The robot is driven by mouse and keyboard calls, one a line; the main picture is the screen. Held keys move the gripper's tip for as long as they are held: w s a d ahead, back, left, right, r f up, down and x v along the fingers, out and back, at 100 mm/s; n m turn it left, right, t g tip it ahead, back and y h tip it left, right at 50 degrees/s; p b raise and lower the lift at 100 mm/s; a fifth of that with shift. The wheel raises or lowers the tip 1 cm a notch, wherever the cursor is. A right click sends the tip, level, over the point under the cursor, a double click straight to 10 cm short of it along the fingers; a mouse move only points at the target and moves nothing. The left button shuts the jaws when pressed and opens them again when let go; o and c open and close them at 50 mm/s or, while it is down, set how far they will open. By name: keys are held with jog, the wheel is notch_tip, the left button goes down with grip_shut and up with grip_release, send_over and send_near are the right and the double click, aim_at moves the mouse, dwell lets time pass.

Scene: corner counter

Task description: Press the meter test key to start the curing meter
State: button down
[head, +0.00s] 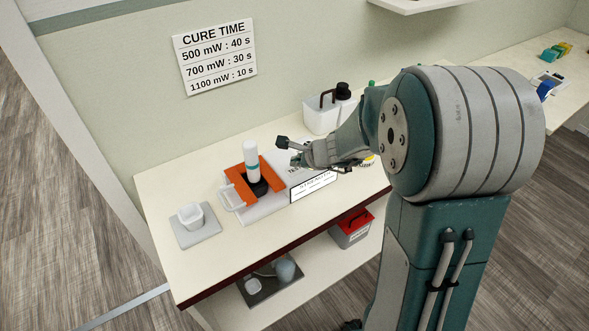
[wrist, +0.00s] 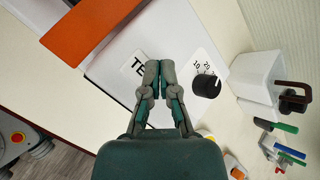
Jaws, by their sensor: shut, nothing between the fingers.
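The meter (head: 262,207) is a pale box on the counter with a panel reading "STRENGTH" (head: 314,187) on its front. In the wrist view a label starting "TE" (wrist: 137,66) and a black knob (wrist: 206,84) with a numbered scale show on the meter top (wrist: 105,75). My gripper (wrist: 158,66) is shut and empty, its tips over the meter top between label and knob. The fingers hide part of the label; no test key is clearly visible. Contact cannot be told.
A white container (head: 322,115) with brown handle stands behind the meter. A white cup (head: 191,215) on a grey mat (head: 208,235) is at left. A red-lidded box (head: 352,228) and a dark tray (head: 262,296) are on the shelf below. A cure-time sign (head: 215,57) hangs on the wall.

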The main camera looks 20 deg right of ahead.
aim_at(297, 170)
jog(key=shift+f, duration=0.1)
jog(key=shift+f, duration=0.25)
jog(key=shift+s+f, duration=0.1)
jog(key=shift+f, duration=0.35)
dwell(0.8)
jog(key=shift+r, duration=0.85)
jog(key=shift+r, duration=2.55)
